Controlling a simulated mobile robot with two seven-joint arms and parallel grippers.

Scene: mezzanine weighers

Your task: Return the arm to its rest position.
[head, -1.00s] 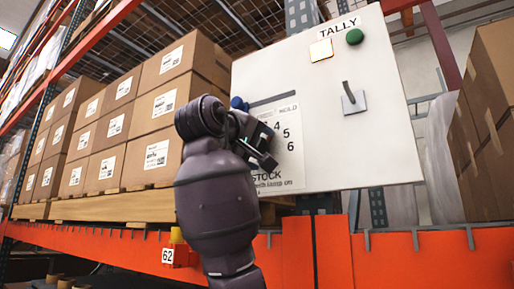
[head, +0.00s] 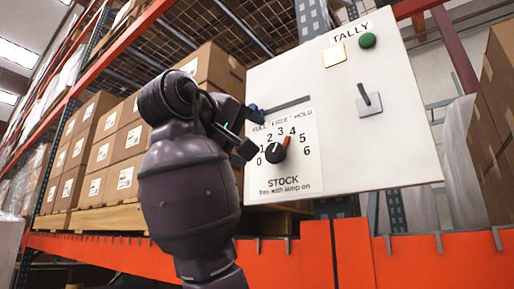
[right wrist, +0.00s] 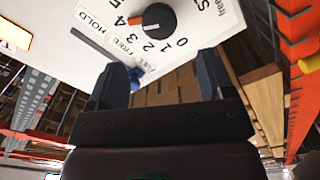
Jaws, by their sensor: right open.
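My right gripper (head: 246,130) is open and empty in front of the left part of a white panel (head: 345,160). It is left of the black dial (head: 275,152), apart from it. The dial's orange pointer is toward the 4 on the STOCK scale. In the right wrist view, the two open fingers (right wrist: 165,72) have nothing between them, and the dial (right wrist: 158,20) stands beyond them. A blue slider knob (right wrist: 137,76) sits at the FULL end of its slot, near the left finger in that view. My left gripper is not in view.
The panel also bears a pale lit square lamp (head: 334,56), a green button (head: 367,40) under TALLY's right end, and a lever (head: 369,103). Stacked cartons (head: 105,152) on pallets stand behind left. An orange rack beam (head: 420,258) runs below the panel.

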